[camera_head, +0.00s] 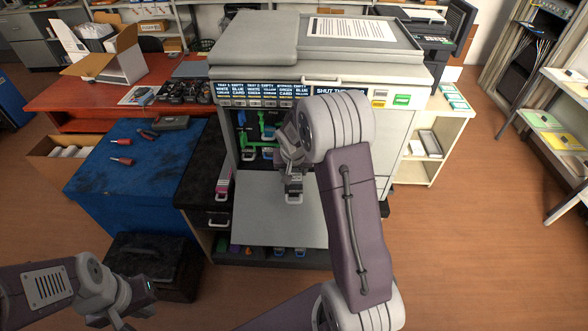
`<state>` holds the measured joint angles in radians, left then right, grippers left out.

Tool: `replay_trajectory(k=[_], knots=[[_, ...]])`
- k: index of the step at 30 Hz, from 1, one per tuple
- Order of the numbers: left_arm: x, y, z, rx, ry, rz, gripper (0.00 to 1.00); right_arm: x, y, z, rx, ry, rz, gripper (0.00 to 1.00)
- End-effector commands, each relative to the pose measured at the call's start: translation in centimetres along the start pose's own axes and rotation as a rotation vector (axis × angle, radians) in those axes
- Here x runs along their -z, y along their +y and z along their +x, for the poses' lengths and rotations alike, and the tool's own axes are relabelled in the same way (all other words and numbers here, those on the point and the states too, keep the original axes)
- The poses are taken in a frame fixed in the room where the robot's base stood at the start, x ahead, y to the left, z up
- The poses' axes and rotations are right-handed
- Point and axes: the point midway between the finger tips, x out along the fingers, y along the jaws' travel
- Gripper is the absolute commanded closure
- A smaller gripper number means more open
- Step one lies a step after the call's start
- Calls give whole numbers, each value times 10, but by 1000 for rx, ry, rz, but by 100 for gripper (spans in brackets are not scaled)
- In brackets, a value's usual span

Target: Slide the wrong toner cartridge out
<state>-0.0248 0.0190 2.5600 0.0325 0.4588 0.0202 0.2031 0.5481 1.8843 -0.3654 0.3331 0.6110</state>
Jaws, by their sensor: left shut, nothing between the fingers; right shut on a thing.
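The printer (318,73) stands at the middle with its front open and its grey front panel (270,222) folded down. Green parts (268,131) show inside the dark opening. My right gripper (293,188) is in front of the opening, above the panel, shut on a toner cartridge. A pale loop handle (294,199) shows at the fingers; the cartridge's body and colour are mostly hidden by the gripper and arm. A pink cartridge (224,178) with a pale handle lies on the black cabinet left of the opening. My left gripper (124,324) is shut and empty at the lower left.
Labels (262,94) run along the printer's front edge. A blue-covered table (125,180) with red-handled tools stands left. The shelf (275,257) below the panel holds several coloured items. A black case (155,265) sits on the floor. The floor at right is clear.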

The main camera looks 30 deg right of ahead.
Motion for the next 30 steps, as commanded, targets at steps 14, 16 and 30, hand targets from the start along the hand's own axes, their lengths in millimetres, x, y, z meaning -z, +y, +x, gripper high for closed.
replay_trajectory(k=[14, 16, 30], knots=[[-3, 0, 27, 0, 0, 0, 100, -29, -3, -12, 3, 6, -3, 100], [-3, -1, 30, 0, 0, 0, 100, -33, -3, -15, 3, 6, -2, 100], [-4, -1, 40, 0, 0, 0, 100, -51, -4, -25, 2, 5, 0, 100]])
